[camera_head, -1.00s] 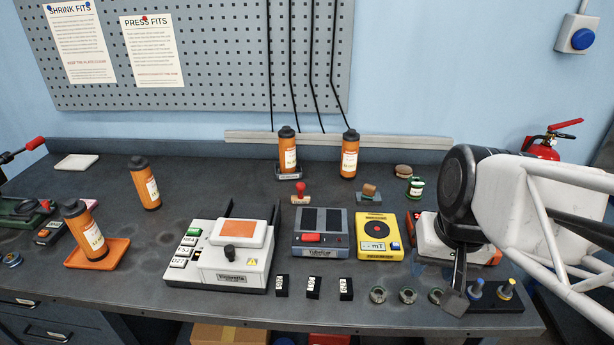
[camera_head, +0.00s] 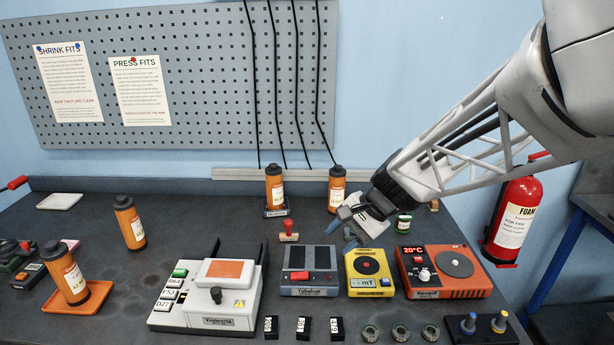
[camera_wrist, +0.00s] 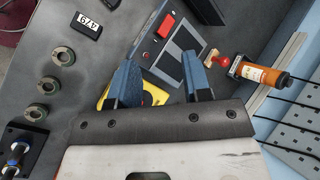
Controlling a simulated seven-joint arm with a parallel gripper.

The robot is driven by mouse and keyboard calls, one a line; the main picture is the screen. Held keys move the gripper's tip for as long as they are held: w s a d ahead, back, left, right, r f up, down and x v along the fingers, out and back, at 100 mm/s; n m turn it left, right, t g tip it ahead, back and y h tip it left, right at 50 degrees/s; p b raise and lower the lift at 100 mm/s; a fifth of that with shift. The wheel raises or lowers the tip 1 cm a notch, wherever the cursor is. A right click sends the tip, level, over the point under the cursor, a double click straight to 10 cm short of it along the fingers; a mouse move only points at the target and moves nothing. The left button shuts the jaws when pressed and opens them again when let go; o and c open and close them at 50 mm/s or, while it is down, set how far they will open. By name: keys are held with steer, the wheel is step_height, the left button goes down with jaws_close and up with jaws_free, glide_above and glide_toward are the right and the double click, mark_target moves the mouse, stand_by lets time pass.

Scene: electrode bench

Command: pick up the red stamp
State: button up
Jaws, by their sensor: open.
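The red stamp (camera_head: 287,226) stands upright on the bench behind the grey device, its red knob up and its base wooden. In the wrist view the stamp (camera_wrist: 213,56) lies just beyond the right fingertip, beside an orange bottle. My gripper (camera_head: 348,220) is open and empty, above the bench to the right of the stamp. In the wrist view its two blue fingers (camera_wrist: 160,75) are spread apart, with part of the yellow meter and the grey device below and beyond them. Nothing is between the fingers.
Orange bottles (camera_head: 275,186) and (camera_head: 336,188) stand behind the stamp. The grey device (camera_head: 308,271), yellow meter (camera_head: 370,272) and orange hot plate (camera_head: 446,271) line the front. A white press (camera_head: 208,297) is at left. Bench left of the stamp is clear.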

steer(key=w+a+f+m+y, duration=0.2)
steer(key=w+a+f, duration=0.1)
steer(key=w, duration=0.4)
steer(key=w+a+f+m+y, duration=0.2)
steer(key=w+a+f+m, duration=0.1)
steer(key=w, duration=0.4)
steer(key=m+t+y, duration=0.2)
steer(key=m+t, duration=0.1)
steer(key=m, duration=0.1)
glide_above(298, 237)
steer(key=d, duration=0.3)
steer(key=f, duration=0.8)
steer(key=shift+s+a+f, duration=0.1)
steer(key=shift+s+a, duration=0.1)
steer(key=shift+s, duration=0.05)
steer(key=shift+x, duration=1.25)
steer(key=shift+a, duration=0.1)
steer(key=shift+x, duration=2.55)
steer(key=shift+w, duration=0.1)
steer(key=shift+c, duration=0.2)
